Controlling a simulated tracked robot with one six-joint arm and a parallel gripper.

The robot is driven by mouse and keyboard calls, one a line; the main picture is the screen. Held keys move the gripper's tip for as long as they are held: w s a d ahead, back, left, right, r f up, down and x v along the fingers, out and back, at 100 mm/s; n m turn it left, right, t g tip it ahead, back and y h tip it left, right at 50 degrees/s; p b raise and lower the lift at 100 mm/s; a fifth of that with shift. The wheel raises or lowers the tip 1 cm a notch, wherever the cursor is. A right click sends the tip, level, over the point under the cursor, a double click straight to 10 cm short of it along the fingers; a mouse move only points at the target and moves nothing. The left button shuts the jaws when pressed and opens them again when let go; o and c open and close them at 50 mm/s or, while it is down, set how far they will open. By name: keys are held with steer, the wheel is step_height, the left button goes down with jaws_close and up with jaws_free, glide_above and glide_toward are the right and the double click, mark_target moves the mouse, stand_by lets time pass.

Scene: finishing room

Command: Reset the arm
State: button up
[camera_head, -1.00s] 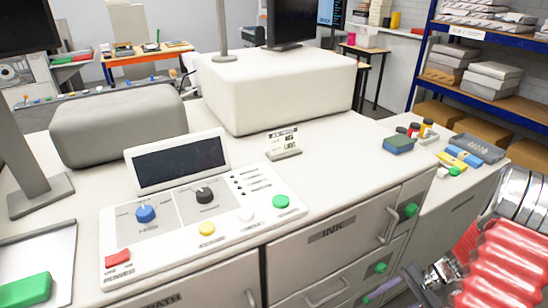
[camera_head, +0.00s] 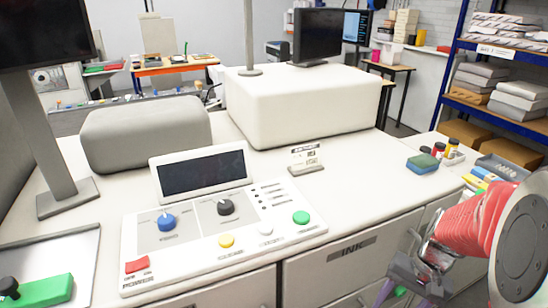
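My arm comes in at the lower right, with a red ribbed sleeve and a large grey round joint. My gripper (camera_head: 404,290) is the grey-purple part at its lower end, in front of the cabinet drawers below the counter edge. A control panel (camera_head: 190,262) with a dark screen, blue and black knobs and red, yellow, white and green buttons lies on the counter, left of the gripper.
A blue-green sponge (camera_head: 422,163) and small bottles (camera_head: 450,150) stand on the right counter near my arm. A white block housing (camera_head: 300,110) is behind the panel. A tray (camera_head: 75,245) with a green block (camera_head: 45,290) lies at the left. Blue shelving (camera_head: 500,108) stands back right.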

steer(key=s+a+r+n+t+h, duration=0.1)
steer(key=s+a+r+n+t, duration=0.1)
steer(key=a+r, duration=0.5)
steer(key=s+a+r+n+t+h, duration=0.1)
steer(key=a+r+n+t, duration=0.3)
steer(key=a+r, duration=0.4)
step_height(320, 180, up, 2)
steer(key=shift+s+a+r+n+h, duration=0.2)
steer(key=shift+s+n+h, duration=0.1)
steer(key=shift+s+n, duration=0.45)
steer(key=shift+c, duration=0.4)
